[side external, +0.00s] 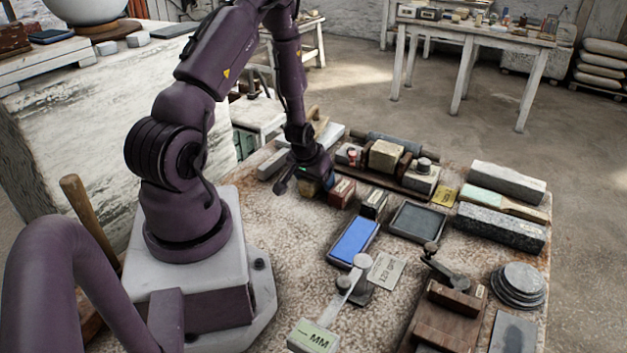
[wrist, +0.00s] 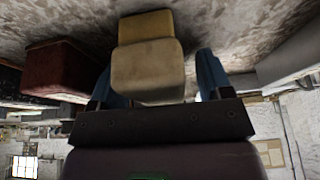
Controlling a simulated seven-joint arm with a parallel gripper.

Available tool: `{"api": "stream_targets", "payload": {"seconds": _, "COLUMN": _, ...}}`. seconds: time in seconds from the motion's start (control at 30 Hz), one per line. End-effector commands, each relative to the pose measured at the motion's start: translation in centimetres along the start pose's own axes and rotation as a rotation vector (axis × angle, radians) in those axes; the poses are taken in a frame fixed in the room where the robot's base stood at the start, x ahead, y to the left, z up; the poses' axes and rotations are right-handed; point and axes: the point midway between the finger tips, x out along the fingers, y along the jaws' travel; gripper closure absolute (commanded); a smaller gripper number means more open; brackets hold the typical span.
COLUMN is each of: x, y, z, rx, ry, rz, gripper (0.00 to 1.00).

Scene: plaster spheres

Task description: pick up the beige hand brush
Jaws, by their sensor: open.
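A beige block with an ochre end, which looks like the beige hand brush (wrist: 148,70), shows in the wrist view between the two blue fingers of my gripper (wrist: 153,80). The fingers stand on either side of it. The right finger shows a gap to it; contact on the left is hard to tell. In the side external view my gripper (side external: 306,182) is low over the far left part of the table, and the brush there is mostly hidden by my gripper. My gripper is open.
A dark red block (wrist: 65,75) sits close beside my gripper, and it also shows in the side external view (side external: 342,192). A blue pad (side external: 354,240), a grey tray (side external: 418,222) and a stone bar (side external: 500,228) lie further right. Bare table (side external: 300,262) shows in front.

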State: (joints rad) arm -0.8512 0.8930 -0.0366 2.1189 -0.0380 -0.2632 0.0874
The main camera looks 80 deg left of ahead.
Motion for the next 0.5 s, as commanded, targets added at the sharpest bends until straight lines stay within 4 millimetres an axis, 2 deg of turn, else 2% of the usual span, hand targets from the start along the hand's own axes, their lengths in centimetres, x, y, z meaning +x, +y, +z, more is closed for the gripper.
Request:
{"api": "stream_targets", "payload": {"seconds": 0.33, "x": 0.16, "y": 0.0, "z": 0.1, "rx": 0.0, "ry": -0.001, "rz": 0.0, "gripper": 0.28}}
{"api": "stream_targets", "payload": {"seconds": 0.37, "x": 0.15, "y": 0.0, "z": 0.09, "rx": 0.0, "ry": -0.001, "rz": 0.0, "gripper": 0.32}}
{"api": "stream_targets", "payload": {"seconds": 0.5, "x": 0.14, "y": 0.0, "z": 0.09, "rx": 0.0, "ry": -0.001, "rz": 0.0, "gripper": 0.64}}
